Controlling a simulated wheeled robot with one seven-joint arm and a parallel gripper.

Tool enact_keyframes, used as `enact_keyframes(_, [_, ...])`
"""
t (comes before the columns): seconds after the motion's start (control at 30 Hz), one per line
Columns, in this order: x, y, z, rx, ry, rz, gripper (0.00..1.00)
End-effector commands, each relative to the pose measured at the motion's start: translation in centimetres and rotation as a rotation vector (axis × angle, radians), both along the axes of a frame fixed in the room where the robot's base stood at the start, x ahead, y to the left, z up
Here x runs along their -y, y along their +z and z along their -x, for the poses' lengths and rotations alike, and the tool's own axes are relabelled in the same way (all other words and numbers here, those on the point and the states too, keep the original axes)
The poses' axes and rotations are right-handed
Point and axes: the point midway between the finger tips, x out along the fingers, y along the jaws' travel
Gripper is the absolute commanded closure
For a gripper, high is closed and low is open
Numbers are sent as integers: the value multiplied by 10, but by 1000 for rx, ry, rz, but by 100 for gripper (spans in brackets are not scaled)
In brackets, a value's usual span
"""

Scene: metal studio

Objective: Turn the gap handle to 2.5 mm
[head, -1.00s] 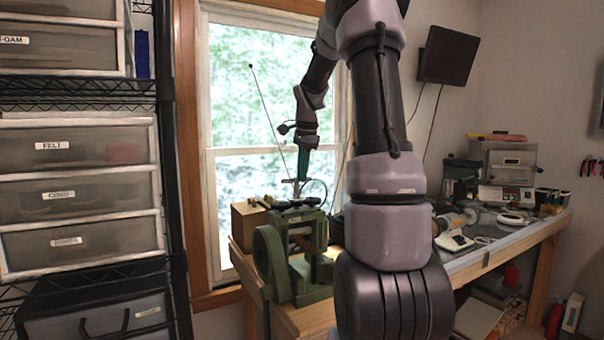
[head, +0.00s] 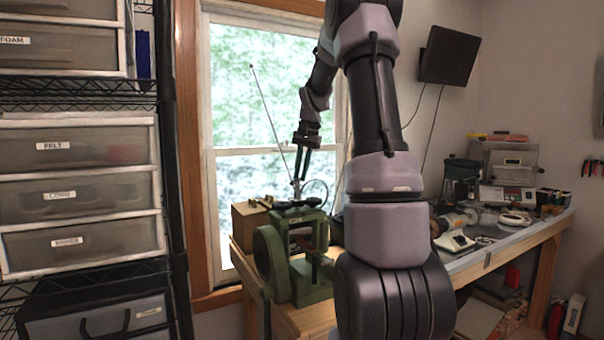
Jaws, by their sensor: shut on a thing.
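The green rolling mill (head: 296,252) stands on the near left end of the wooden bench in the head view. It has a large round green wheel on its left side. The gap handle (head: 296,203) is on top of the mill, a dark bar seen small and nearly edge-on. My gripper (head: 298,186) reaches down from above and is shut on the handle at the mill's top. The fingertips and the exact grip are too small to see clearly. No gap reading can be made out.
The window (head: 240,110) lies behind. Labelled drawers (head: 80,190) stand at left. The bench (head: 510,243) runs right with a small scale (head: 454,242) and other tools.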

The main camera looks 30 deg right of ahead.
Motion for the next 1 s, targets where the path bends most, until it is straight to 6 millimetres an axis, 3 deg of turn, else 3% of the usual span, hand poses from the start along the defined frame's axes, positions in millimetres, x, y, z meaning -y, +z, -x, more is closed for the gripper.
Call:
enact_keyframes(0.4, [-6, -2, -1, -9, 231, -8, 100])
enact_keyframes(1.0, [-6, -3, -1, -12, 275, -9, 100])
